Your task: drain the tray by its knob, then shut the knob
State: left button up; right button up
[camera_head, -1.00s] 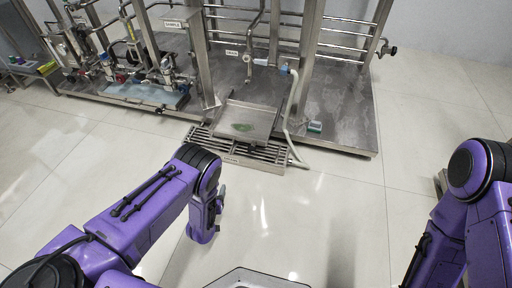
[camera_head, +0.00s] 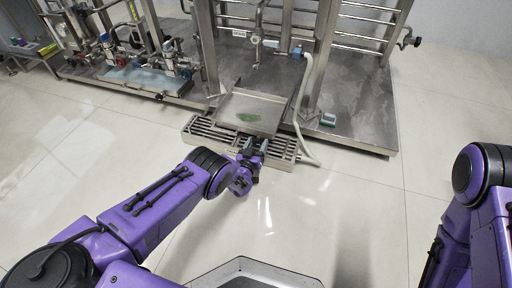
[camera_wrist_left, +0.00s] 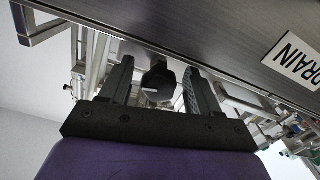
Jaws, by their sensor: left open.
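The steel tray (camera_head: 232,104) stands over a slatted floor grate, with a green patch of liquid (camera_head: 248,118) on its surface. In the left wrist view a black knob (camera_wrist_left: 158,82) with a pale line on it sits under the tray's front edge (camera_wrist_left: 215,35). My left gripper (camera_head: 256,146) is at the tray's front edge. In the wrist view its two fingers (camera_wrist_left: 155,88) are apart, one on each side of the knob. I cannot tell whether they touch it. In the head view the knob is hidden. My right gripper is out of view.
The slatted floor grate (camera_head: 200,131) lies below the tray. A pale hose (camera_head: 299,110) runs down to the right of the tray. A small green and white box (camera_head: 328,120) stands on the steel skid base (camera_head: 360,115). A "DRAIN" label (camera_wrist_left: 295,60) is on the tray's front. The floor in front is open.

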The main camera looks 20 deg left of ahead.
pick_arm(q)
jog(key=shift+w, duration=0.3)
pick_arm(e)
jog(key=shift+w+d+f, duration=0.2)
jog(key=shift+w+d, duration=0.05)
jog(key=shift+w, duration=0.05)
pick_arm(q)
jog(key=c, duration=1)
jog(key=shift+o, duration=0.2)
jog(key=shift+m+b, duration=0.3)
jog(key=shift+m, duration=0.3)
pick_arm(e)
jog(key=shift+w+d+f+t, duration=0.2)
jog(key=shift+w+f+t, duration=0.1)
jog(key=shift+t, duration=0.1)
pick_arm(q)
jog(key=shift+a+m, duration=0.1)
jog(key=shift+m, duration=0.7)
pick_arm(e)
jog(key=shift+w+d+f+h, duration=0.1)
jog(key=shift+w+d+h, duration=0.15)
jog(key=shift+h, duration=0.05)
pick_arm(q)
jog(key=o, duration=1)
jog(key=shift+c, duration=0.2)
